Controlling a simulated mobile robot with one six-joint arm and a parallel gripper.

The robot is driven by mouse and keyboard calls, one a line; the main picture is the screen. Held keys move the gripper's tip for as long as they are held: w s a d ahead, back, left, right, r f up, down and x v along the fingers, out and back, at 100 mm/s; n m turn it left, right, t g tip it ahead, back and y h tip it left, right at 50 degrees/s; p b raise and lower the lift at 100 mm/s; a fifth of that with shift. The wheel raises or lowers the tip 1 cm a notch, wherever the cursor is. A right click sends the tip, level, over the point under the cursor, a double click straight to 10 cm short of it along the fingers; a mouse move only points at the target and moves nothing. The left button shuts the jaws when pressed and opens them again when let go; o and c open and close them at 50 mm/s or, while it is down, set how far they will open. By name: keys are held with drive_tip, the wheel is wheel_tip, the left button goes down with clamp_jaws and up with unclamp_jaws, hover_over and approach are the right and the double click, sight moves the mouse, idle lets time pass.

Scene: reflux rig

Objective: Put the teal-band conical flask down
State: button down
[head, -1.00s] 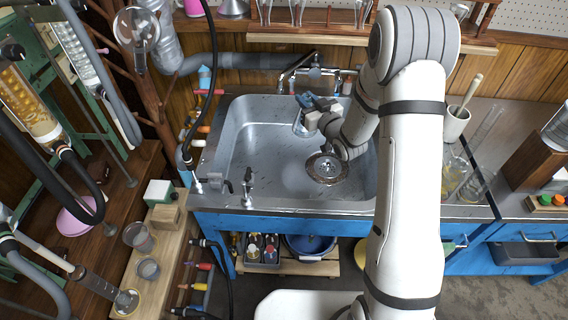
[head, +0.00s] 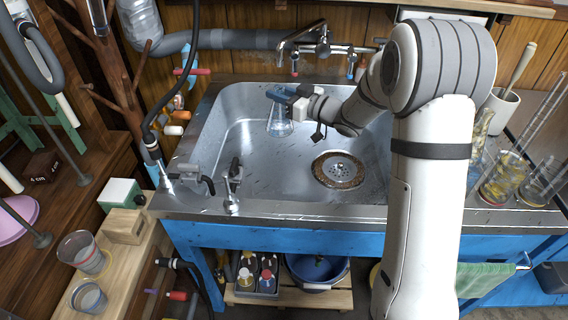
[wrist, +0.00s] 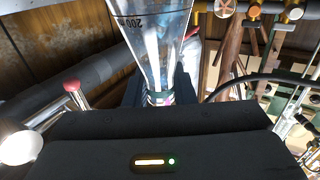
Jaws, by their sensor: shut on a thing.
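The conical flask (head: 279,123) is clear glass with a bluish tint. It hangs upright below my gripper (head: 283,97), inside the sink basin near its back left part. My gripper is shut on the flask's neck. I cannot tell whether the flask's base touches the basin floor. In the wrist view the flask (wrist: 152,40) rises large above the dark gripper body, with a "200" mark on its glass. The steel sink (head: 250,178) has a bare floor around the flask.
A round drain (head: 338,170) lies right of the flask. A tap (head: 318,42) stands behind the basin, and small valves (head: 233,188) stand on its front left rim. Glassware and a mortar (head: 497,110) stand on the right counter. Beakers (head: 82,252) stand at lower left.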

sight(291, 129)
wheel_tip(291, 129, down, 10)
drive_tip(key=b, duration=0.4)
drive_tip(key=shift+w+f, duration=0.1)
drive_tip(key=shift+f, duration=0.2)
drive_tip(key=c, duration=1.2)
unclamp_jaws()
drive_tip(key=shift+r, duration=0.2)
drive_tip(key=p+v, duration=0.2)
drive_tip(key=v, duration=0.5)
drive_tip(key=shift+d, duration=0.2)
